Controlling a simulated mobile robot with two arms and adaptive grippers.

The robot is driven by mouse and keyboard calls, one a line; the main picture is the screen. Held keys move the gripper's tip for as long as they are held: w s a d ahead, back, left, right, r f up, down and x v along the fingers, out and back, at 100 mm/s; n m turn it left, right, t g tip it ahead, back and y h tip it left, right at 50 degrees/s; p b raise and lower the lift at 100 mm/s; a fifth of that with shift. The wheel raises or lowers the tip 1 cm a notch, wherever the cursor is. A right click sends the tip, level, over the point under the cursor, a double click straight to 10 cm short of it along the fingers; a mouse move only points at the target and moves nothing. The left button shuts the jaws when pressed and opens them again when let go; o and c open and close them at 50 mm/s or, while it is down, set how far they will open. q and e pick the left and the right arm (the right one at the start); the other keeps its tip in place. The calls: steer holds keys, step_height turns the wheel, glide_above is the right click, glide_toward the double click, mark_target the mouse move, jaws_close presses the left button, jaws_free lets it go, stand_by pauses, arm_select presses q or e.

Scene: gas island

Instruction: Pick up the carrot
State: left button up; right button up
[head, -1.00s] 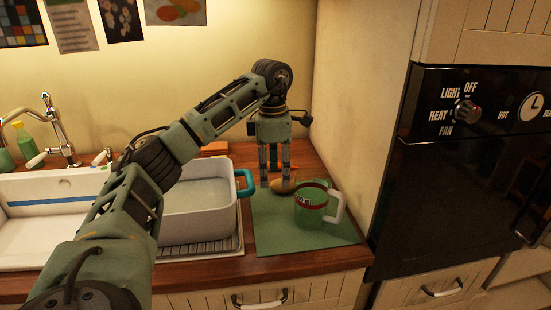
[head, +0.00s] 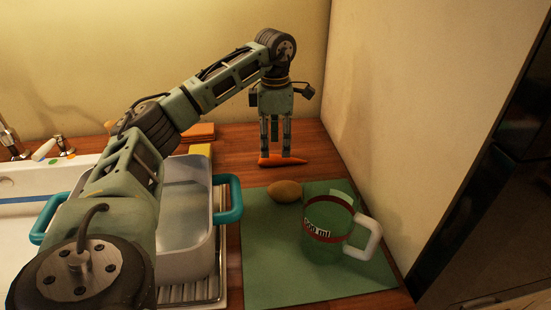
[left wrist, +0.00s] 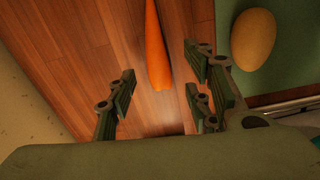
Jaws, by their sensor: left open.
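The orange carrot (head: 283,161) lies on the wooden worktop behind the green mat. It also shows in the left wrist view (left wrist: 155,45), lying between the lines of the two fingers. My left gripper (head: 276,150) points down over the carrot, fingers apart and empty. In the left wrist view my left gripper (left wrist: 160,95) is open, with the carrot's near end between the fingers. In the head view the fingers partly cover the carrot. I cannot tell the exact height of the fingertips above it. My right gripper is in neither view.
A potato (head: 285,190) and a clear measuring jug (head: 325,245) with a white handle stand on the green mat (head: 270,270). A metal basin (head: 185,225) with teal handles is at the left, by the sink. A wall closes off the right side.

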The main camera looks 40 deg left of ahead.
mark_target(275, 156)
arm_select(q)
step_height(275, 156, down, 5)
steer(key=shift+w+r+p, duration=0.1)
steer(key=shift+r+p, duration=0.05)
steer(key=shift+p, duration=0.2)
steer(key=shift+a+f, duration=0.1)
steer(key=shift+f, duration=0.1)
steer(key=shift+c, duration=0.6)
steer(key=c, duration=0.6)
jaws_close()
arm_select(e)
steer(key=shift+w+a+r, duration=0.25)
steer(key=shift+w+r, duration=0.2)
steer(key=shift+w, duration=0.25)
